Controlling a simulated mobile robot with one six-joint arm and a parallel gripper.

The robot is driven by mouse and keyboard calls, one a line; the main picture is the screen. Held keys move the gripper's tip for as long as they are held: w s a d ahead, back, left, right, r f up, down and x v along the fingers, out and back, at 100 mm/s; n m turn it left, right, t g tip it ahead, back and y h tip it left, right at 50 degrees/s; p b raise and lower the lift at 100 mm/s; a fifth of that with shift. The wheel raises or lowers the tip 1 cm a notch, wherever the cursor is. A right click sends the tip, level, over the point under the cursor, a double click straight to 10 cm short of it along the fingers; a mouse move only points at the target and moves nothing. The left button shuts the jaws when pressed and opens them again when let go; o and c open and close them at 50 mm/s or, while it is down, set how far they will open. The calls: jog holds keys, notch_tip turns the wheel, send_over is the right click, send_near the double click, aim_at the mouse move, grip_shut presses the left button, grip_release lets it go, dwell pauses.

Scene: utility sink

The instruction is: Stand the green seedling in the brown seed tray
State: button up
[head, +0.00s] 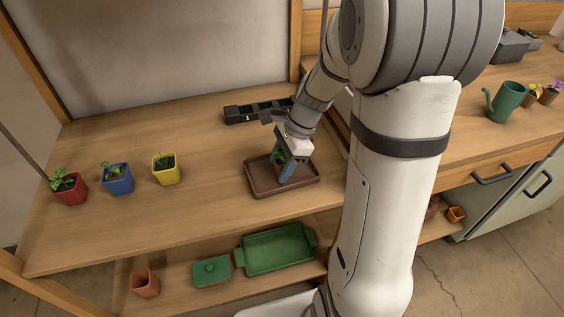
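The brown seed tray (258,188) lies on the wooden bench top, just left of my arm. My gripper (284,167) points down over the tray, with its blue fingers low above or inside it. A small bit of green (279,156) shows at the fingers. It seems to be the green seedling, mostly hidden behind my gripper. I cannot tell whether it touches the tray floor or whether the fingers are closed on it.
Red (70,190), blue (118,180) and yellow (167,170) potted seedlings stand to the left. A black divided tray (245,113) lies behind the brown tray. A green tray (275,248) is on the lower shelf. A green watering can (507,101) stands at right. The bench's middle is clear.

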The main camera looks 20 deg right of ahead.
jog(key=shift+o, duration=0.4)
jog(key=shift+d+r, duration=0.15)
jog(key=shift+r, duration=0.4)
jog(key=p+v, duration=0.2)
jog(key=v, duration=0.9)
jog(key=s+a+n+t+h, duration=0.1)
jog(key=s+a+n+h, duration=0.1)
jog(key=s+n, duration=0.5)
jog(key=s+a+n+t+h, duration=0.1)
jog(key=s+a+n+h, duration=0.1)
jog(key=s+n, duration=0.5)
jog(key=shift+f+n+h, duration=0.2)
jog(key=shift+n+h, duration=0.1)
jog(key=shift+n, duration=1.3)
jog(key=shift+a, duration=0.1)
